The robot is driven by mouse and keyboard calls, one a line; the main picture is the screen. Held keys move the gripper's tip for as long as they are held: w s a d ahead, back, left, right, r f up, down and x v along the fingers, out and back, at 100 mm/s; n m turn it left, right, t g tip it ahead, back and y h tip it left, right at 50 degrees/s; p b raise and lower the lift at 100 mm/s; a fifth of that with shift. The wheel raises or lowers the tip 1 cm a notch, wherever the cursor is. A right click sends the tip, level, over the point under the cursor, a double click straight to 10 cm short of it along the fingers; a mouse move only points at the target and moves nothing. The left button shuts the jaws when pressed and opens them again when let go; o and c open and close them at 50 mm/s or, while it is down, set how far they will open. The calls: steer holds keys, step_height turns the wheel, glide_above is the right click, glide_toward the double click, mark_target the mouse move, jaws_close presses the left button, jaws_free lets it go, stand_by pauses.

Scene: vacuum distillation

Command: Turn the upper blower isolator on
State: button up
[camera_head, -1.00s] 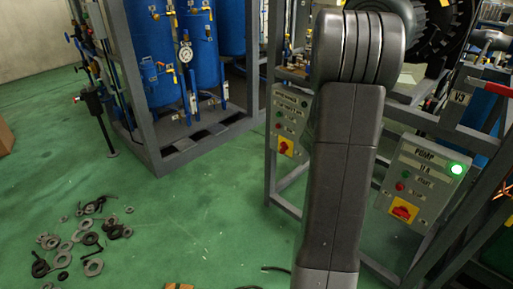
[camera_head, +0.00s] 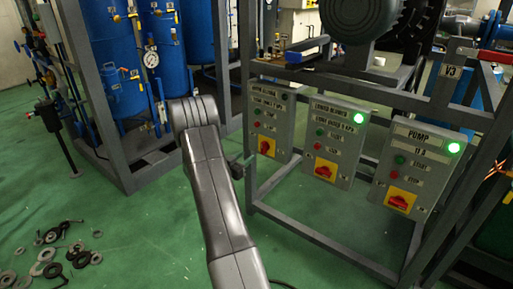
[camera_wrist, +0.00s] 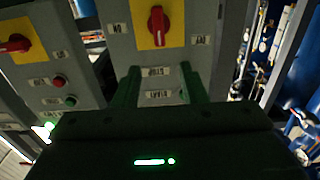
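The upper blower panel (camera_head: 270,118) is the leftmost of three grey control boxes in the head view. Its isolator (camera_head: 266,146) is a red knob on a yellow plate. In the wrist view, which is upside down, this isolator (camera_wrist: 157,25) has its red handle standing vertical. My gripper (camera_wrist: 159,68) is open and empty, its two green-lit fingers apart and pointing toward the panel, with the knob beyond the fingertips. I see no contact with the knob. In the head view my gripper is mostly hidden by my arm.
The lower blower panel (camera_head: 328,140) and pump panel (camera_head: 419,170) have lit green lamps; their red handles lie sideways. A grey frame rail (camera_head: 330,238) runs below the boxes. Blue tanks (camera_head: 112,55) stand at left. Loose rings (camera_head: 48,262) lie on the green floor.

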mark_target(262, 144)
steer(key=b+x, duration=0.1)
steer(key=x, duration=1)
steer(key=shift+w+d, duration=0.15)
steer(key=shift+w, duration=0.05)
steer(key=shift+c, duration=0.5)
jaws_close()
